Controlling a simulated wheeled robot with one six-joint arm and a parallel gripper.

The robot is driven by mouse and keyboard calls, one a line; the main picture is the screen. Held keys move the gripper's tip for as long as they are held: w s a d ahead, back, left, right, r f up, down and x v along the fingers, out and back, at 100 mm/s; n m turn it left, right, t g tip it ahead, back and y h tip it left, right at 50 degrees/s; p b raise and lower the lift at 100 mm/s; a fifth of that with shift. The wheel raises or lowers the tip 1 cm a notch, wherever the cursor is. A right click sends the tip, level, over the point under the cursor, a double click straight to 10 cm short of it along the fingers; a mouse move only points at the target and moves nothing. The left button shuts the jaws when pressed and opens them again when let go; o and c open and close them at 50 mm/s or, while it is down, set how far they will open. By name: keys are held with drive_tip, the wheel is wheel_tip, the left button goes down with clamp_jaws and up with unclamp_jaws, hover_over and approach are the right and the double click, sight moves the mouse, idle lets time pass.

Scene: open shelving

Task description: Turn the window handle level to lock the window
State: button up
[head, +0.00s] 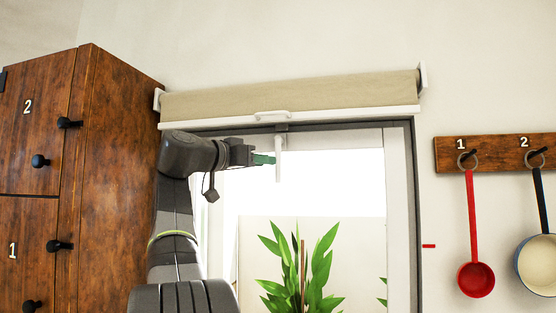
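The window handle (279,165) is white and hangs straight down from its dark mount at the top of the window frame (400,200). My gripper (265,159), with green fingertips, comes in from the left at the handle's mid-height. The fingertips are right beside the handle's left side. I cannot tell whether they touch it, or how far apart the fingers are. The window pane is bright, with a white frame inside a dark grey surround.
A rolled beige blind (290,98) with a white bottom bar sits just above the handle. A wooden cabinet (110,160) stands at the left. A green plant (318,270) shows through the window. A small red mark (428,246), a red ladle (476,279) and a pan (540,265) are on the right wall.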

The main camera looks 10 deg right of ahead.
sight(278, 163)
drive_tip(key=p+x, duration=0.1)
drive_tip(key=x, duration=0.5)
drive_tip(key=shift+c, duration=0.4)
clamp_jaws()
